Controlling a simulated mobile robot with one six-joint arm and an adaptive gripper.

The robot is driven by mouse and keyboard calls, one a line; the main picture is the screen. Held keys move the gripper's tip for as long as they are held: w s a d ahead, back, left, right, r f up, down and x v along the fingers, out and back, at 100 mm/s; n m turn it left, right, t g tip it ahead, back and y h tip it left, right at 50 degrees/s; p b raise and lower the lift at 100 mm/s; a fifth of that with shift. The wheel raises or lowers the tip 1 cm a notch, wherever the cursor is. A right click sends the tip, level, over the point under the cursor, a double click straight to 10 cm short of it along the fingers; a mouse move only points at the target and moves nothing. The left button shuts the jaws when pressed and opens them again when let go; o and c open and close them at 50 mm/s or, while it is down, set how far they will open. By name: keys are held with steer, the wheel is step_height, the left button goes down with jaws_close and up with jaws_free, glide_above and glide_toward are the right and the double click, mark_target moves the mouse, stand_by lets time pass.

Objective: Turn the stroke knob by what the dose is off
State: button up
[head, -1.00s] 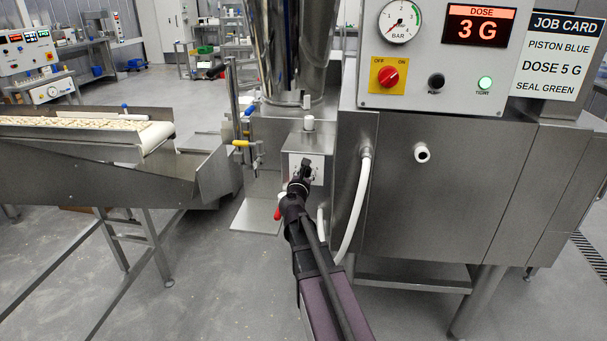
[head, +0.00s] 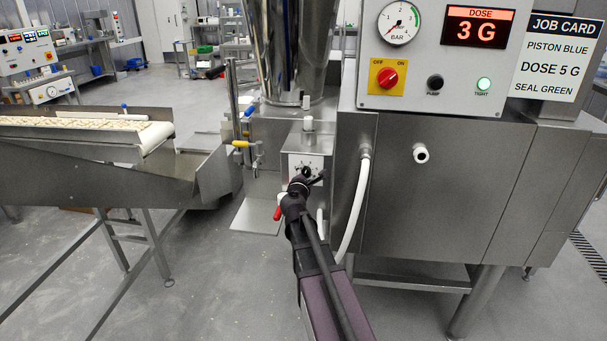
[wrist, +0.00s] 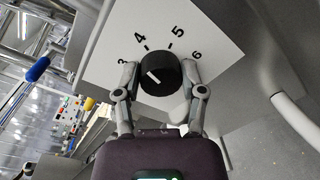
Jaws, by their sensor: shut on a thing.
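The stroke knob (wrist: 160,74) is round and black with a white pointer line, on a white dial plate (wrist: 207,38) numbered 3 to 6 in the wrist view. The line sits on the left part of the knob's face; I cannot tell exactly which number it marks. My gripper (wrist: 160,80) is shut on the knob, one finger at each side. In the head view my gripper (head: 307,177) hides most of the knob. The red dose display (head: 474,28) reads 3 G. The job card (head: 557,55) says piston blue, dose 5 G, seal green.
A white hose (head: 354,218) hangs just right of my gripper. A red-handled part (head: 277,213) is close on its left. The conveyor (head: 90,135) stands at left.

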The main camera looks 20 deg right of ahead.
steer(key=m, duration=0.5)
steer(key=shift+w, duration=0.2)
steer(key=m+y, duration=0.1)
steer(key=m, duration=0.4)
steer(key=shift+m, duration=0.4)
steer(key=o, duration=1.1)
steer(key=shift+s+f, duration=0.1)
steer(key=shift+o, duration=0.2)
steer(key=shift+s, duration=0.1)
steer(key=shift+a, duration=0.1)
